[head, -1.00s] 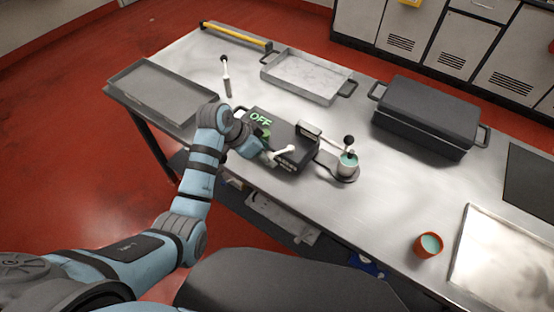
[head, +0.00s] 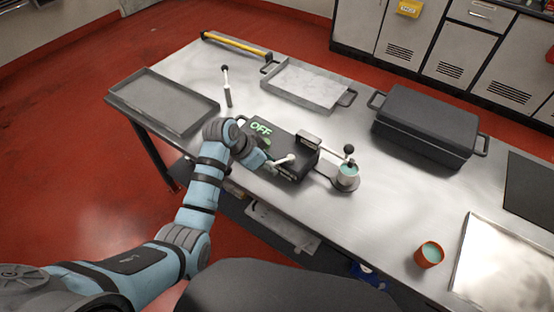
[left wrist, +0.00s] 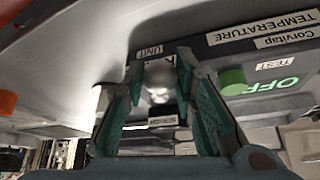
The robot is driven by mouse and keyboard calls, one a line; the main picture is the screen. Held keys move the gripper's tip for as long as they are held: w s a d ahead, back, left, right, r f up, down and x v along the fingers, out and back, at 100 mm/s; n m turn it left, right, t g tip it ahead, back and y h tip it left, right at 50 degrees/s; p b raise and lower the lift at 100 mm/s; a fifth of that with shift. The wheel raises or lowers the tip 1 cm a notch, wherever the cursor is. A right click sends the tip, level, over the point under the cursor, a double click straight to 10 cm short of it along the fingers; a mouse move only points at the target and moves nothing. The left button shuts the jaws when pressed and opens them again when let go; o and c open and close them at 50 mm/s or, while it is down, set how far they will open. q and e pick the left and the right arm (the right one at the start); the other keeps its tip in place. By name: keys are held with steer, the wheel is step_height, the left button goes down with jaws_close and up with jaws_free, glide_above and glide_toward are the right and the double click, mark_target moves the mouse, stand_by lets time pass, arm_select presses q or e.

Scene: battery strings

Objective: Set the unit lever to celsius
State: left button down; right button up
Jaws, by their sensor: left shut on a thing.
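The dark box-shaped device (head: 297,143) stands near the table's front edge, with green OFF lettering (head: 261,128) on top. A white lever (head: 285,160) sticks out at its front. My left gripper (head: 268,165) is at this lever. In the left wrist view, the fingers (left wrist: 160,90) are closed around a pale rounded knob (left wrist: 159,72), just below a UNIT label (left wrist: 150,52). Another label lies below the knob, too small to read surely. Labels TEMPERATURE and TEST and a green button (left wrist: 233,82) show to the right. My right gripper is not in view.
A teal-filled cup (head: 347,172) stands right of the device, under a dark-knobbed handle. A lidded dark box (head: 425,125), a shallow tray (head: 160,100), a pan (head: 305,85) and an orange cup (head: 429,254) are on the steel table.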

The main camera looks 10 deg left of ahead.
arm_select(q)
steer(key=shift+s+d+n+t+y+p, duration=0.3)
steer(key=shift+s+d+n+y+p, duration=0.2)
steer(key=shift+n+p, duration=0.8)
steer(key=shift+d+p, duration=0.1)
steer(key=shift+p, duration=0.2)
steer(key=shift+s+d+n+t+y+p, duration=0.35)
steer(key=shift+d+n+y+p, duration=0.25)
steer(key=shift+n+p, duration=0.6)
steer(key=shift+d, duration=0.1)
